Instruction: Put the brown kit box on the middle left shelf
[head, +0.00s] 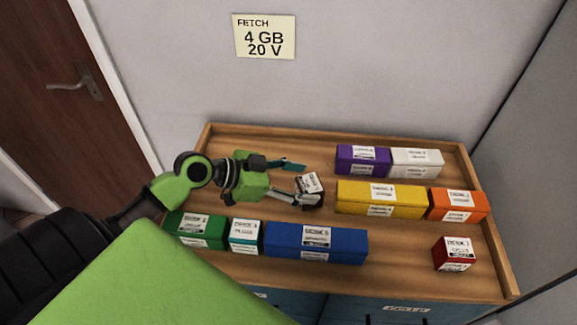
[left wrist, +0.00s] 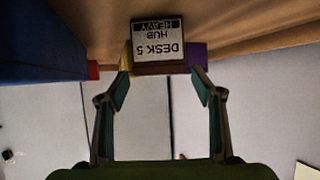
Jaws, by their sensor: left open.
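My left gripper (head: 305,184) is open, with its two fingers toward a small dark box (head: 311,189) with a white label. In the left wrist view the label on this box (left wrist: 158,45) reads "DESK 5 HUB HEAVY". The fingertips (left wrist: 161,84) lie to either side of its near edge; I cannot tell whether they touch it. The box stands on the wooden tray-like top (head: 285,140). My right gripper is not in view.
Green (head: 200,229), teal (head: 245,235) and blue (head: 316,242) boxes line the front. Yellow (head: 350,197), orange (head: 470,202), purple (head: 350,156), white (head: 425,160) and red (head: 443,256) boxes stand right. A raised rim surrounds the top. Bare wood lies between the yellow and blue boxes.

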